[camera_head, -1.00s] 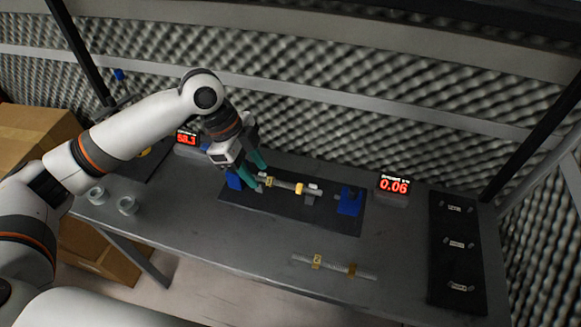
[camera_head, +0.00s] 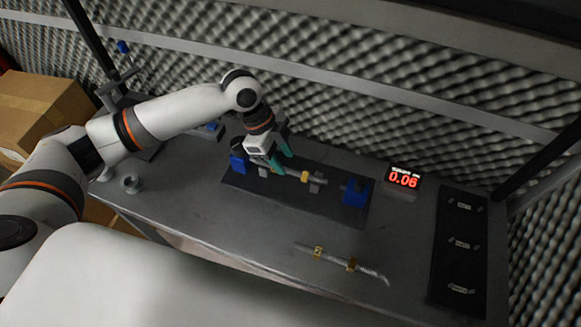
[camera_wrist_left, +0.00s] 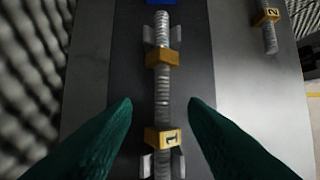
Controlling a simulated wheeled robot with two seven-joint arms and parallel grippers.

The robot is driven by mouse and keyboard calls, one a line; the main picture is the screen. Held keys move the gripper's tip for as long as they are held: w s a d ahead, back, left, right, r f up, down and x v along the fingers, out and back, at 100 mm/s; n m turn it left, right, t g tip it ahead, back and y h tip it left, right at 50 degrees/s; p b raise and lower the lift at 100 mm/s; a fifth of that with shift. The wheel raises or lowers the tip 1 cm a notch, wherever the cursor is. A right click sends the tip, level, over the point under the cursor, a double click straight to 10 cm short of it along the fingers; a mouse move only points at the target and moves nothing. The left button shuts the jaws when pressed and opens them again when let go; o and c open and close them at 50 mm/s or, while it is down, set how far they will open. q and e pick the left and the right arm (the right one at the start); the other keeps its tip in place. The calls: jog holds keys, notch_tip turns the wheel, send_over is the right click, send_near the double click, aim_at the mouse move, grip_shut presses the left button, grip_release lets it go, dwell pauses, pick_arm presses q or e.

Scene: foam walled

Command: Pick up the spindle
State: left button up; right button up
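The rod-like spindle (camera_wrist_left: 164,95), a ridged grey rod with two brass-yellow blocks, the nearer marked 1, lies on small grey supports on a dark mat (camera_head: 246,185). In the head view the spindle's right block shows (camera_head: 305,177); its left part is hidden behind the fingers. A similar rod marked 2 (camera_head: 335,259) lies on the bare table in front. My left gripper (camera_head: 286,164), with teal fingers, is over the left part of spindle 1. In the left wrist view its fingers (camera_wrist_left: 162,115) are apart on either side of the rod, not touching it. My right gripper is not visible.
Blue blocks stand at the mat's left end (camera_head: 238,163) and right end (camera_head: 356,194). A display reading 0.06 (camera_head: 403,178) stands at the back. A dark board (camera_head: 460,255) lies at right. A grey ring (camera_head: 130,185) sits at left. The front table is mostly clear.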

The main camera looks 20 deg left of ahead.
aim_at(289, 169)
pick_arm(q)
jog(key=shift+p+x, duration=0.3)
jog(key=shift+x, duration=1.55)
jog(key=shift+s+r, duration=0.1)
jog(key=shift+r, duration=0.05)
grip_shut()
